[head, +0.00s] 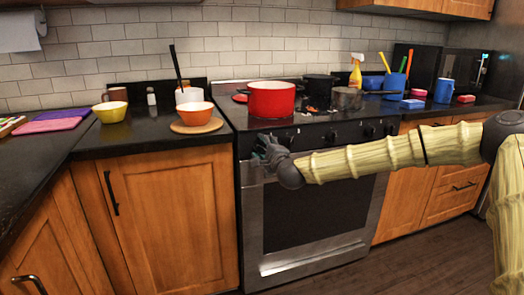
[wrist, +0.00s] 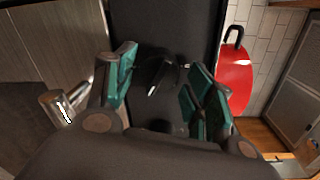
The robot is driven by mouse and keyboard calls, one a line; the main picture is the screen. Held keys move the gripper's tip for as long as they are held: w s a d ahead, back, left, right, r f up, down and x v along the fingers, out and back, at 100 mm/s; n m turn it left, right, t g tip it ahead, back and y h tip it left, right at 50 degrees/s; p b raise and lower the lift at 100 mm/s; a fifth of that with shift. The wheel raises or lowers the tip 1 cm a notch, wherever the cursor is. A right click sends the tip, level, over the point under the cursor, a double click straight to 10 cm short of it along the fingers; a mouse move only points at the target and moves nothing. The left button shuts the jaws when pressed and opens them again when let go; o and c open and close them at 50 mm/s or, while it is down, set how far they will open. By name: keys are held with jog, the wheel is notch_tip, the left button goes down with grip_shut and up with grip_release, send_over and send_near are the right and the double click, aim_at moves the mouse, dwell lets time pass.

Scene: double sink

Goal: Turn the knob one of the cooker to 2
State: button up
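The cooker (head: 315,215) has a black front panel with a row of knobs above a steel-framed oven door. My gripper (head: 262,148) is at the left end of this panel and hides part of it. In the wrist view my gripper (wrist: 162,82) is open, with its green-padded fingers apart. A black knob (wrist: 160,76) with a light pointer mark lies between and ahead of the fingers. I cannot tell whether either finger touches it. Several other knobs, including one near the middle (head: 332,136), show to the right in the head view. No numbers are readable.
A red pot (head: 271,100) stands on the hob above the gripper. The oven handle (wrist: 60,105) is close to the left finger in the wrist view. An orange bowl (head: 195,113) sits on the left counter. The floor before the cooker is clear.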

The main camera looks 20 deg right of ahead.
jog(key=shift+s+a, duration=0.1)
jog(key=s, duration=1.1)
jog(key=shift+s+d+r, duration=0.35)
jog(key=shift+s+d, duration=0.05)
jog(key=shift+d, duration=0.05)
jog(key=shift+f, duration=0.1)
